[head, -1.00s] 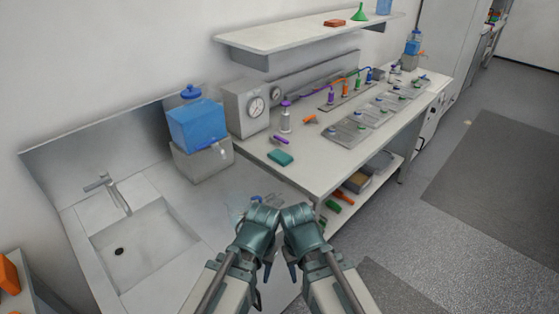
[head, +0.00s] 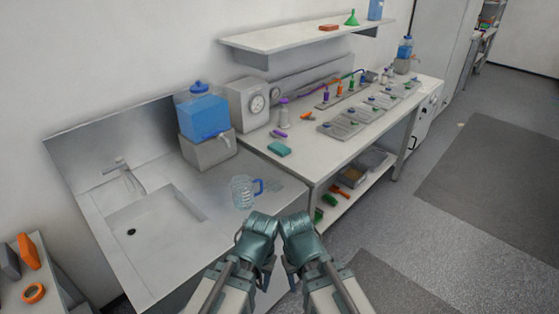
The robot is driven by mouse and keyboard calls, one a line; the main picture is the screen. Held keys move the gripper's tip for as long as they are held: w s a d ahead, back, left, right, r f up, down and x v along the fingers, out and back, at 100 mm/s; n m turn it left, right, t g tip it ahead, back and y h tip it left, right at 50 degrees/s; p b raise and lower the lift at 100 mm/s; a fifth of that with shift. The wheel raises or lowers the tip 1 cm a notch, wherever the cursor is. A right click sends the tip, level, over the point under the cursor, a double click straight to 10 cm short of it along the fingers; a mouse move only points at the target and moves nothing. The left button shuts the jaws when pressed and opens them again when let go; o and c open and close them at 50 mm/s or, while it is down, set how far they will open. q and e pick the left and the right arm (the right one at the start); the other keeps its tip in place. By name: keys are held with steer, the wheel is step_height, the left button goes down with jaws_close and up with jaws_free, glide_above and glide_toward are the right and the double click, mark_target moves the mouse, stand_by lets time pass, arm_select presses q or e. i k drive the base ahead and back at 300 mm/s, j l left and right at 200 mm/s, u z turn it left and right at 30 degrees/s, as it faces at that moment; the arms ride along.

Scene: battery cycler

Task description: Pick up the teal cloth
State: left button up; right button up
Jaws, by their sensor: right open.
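The teal cloth (head: 279,149) is a small folded block lying flat on the near left part of the white workbench (head: 320,160).
A clear mug with a blue handle (head: 242,191) stands on the sink counter (head: 190,258). A blue water container (head: 203,117) sits on a grey block beside the bench. A shelf (head: 300,40) overhangs the bench.

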mark_target(277, 148)
steer(key=k+u, duration=0.1)
steer(key=u, duration=0.15)
steer(key=k+u, duration=0.1)
steer(key=u, duration=1.65)
steer(key=i+l, duration=0.1)
steer(key=l, duration=4.7)
steer(key=i+u, duration=0.05)
steer(key=i, duration=0.05)
